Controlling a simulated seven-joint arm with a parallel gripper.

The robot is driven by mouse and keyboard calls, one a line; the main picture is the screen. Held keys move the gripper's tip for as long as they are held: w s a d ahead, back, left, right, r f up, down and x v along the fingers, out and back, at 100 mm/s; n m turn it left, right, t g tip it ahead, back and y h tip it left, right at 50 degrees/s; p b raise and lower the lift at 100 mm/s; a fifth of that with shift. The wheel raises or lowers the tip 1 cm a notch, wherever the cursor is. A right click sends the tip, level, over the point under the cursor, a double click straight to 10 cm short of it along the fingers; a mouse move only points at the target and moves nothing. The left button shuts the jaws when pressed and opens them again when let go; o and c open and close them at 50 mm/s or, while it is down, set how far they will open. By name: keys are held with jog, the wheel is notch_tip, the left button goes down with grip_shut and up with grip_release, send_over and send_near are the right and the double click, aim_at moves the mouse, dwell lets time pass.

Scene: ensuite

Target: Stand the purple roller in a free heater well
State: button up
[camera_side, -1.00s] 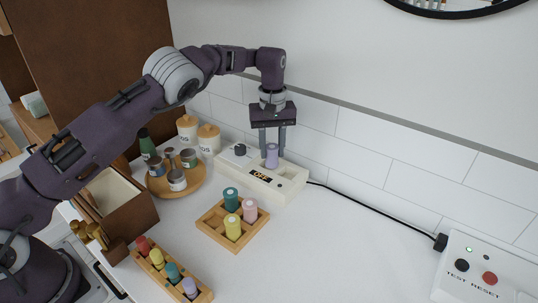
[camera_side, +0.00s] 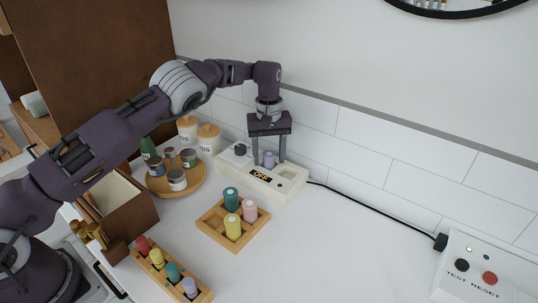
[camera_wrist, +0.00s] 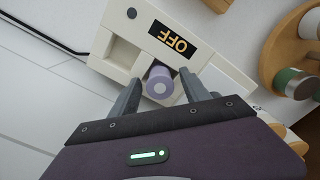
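The purple roller (camera_side: 269,160) stands upright in a well of the white heater block (camera_side: 290,194), its upper part showing above the block. My gripper (camera_side: 269,163) is over the block, with one finger on each side of the roller. In the wrist view, the roller (camera_wrist: 159,80) sits between the spread fingertips (camera_wrist: 160,94), with a visible gap on both sides. The gripper is open. The heater (camera_wrist: 100,57) shows an "OFF" display, and an empty well shows beside the roller. The roller's lower end is hidden in the well.
A wooden tray (camera_side: 236,247) holds teal, pink and yellow rollers in front of the heater. A wooden rack (camera_side: 203,296) holds several more. A round tray of jars (camera_side: 157,186) stands left. A black cable (camera_side: 375,213) runs right to a test box (camera_side: 450,290). The right counter is clear.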

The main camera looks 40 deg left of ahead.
aim_at(269, 153)
notch_tip(269, 153, up, 7)
jog(key=shift+f, duration=0.1)
jog(key=shift+a+r, duration=0.1)
jog(key=shift+r, duration=0.6)
jog(key=s+a+r+h, duration=0.2)
jog(key=s+a+r, duration=0.1)
jog(key=s+r, duration=0.9)
jog(key=s+d+m+t, duration=0.1)
jog(key=s+m+t, duration=0.1)
jog(key=s, duration=0.8)
jog(key=s+d+r+m+t+y, duration=0.1)
jog(key=s+m, duration=0.3)
jog(key=s, duration=0.6)
jog(key=s+d+r+m+t+y, duration=0.1)
jog(key=s+m+t, duration=0.1)
jog(key=s, duration=0.8)
jog(key=shift+d+r+m+t, duration=0.2)
jog(key=shift+d+m+t, duration=0.1)
jog(key=shift+m, duration=0.2)
